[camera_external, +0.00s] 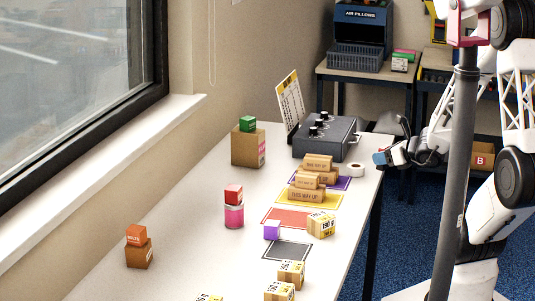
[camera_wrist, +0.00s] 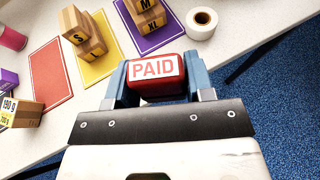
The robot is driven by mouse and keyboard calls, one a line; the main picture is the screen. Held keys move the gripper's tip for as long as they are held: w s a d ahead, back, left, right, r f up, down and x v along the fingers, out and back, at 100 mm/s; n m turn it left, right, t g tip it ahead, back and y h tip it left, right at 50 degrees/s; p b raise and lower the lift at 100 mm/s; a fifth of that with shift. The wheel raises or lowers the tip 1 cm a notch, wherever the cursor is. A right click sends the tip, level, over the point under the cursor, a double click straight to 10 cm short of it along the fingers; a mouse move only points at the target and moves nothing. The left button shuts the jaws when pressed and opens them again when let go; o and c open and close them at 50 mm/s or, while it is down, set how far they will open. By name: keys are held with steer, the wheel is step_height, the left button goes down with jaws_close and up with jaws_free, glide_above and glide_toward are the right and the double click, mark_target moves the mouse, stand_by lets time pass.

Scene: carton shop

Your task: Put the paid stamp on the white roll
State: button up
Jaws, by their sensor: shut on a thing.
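My gripper (camera_wrist: 160,78) is shut on a red paid stamp (camera_wrist: 155,70), whose white label reads PAID in the wrist view. In the external view my gripper (camera_external: 381,158) is just past the right edge of the table, beside the white roll; the stamp cannot be made out there. The white roll (camera_external: 355,170) lies flat on the table near its right edge, its top bare. It also shows in the wrist view (camera_wrist: 201,23), above and right of the held stamp, apart from it.
Near the roll are purple (camera_external: 340,183), yellow (camera_external: 322,200), red (camera_external: 287,219) and dark (camera_external: 287,250) mats, some bearing stacked cartons. A grey machine (camera_external: 325,141) stands behind the roll. A red block (camera_external: 233,194) sits on a pink cylinder (camera_external: 234,216). The table's left side has free room.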

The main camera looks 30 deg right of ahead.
stand_by(0.3)
glide_above(356, 166)
steer(key=shift+w+f, duration=0.1)
steer(key=shift+f, duration=0.7)
steer(key=shift+f, duration=1.7)
steer(key=shift+f, duration=0.1)
steer(key=o, duration=0.9)
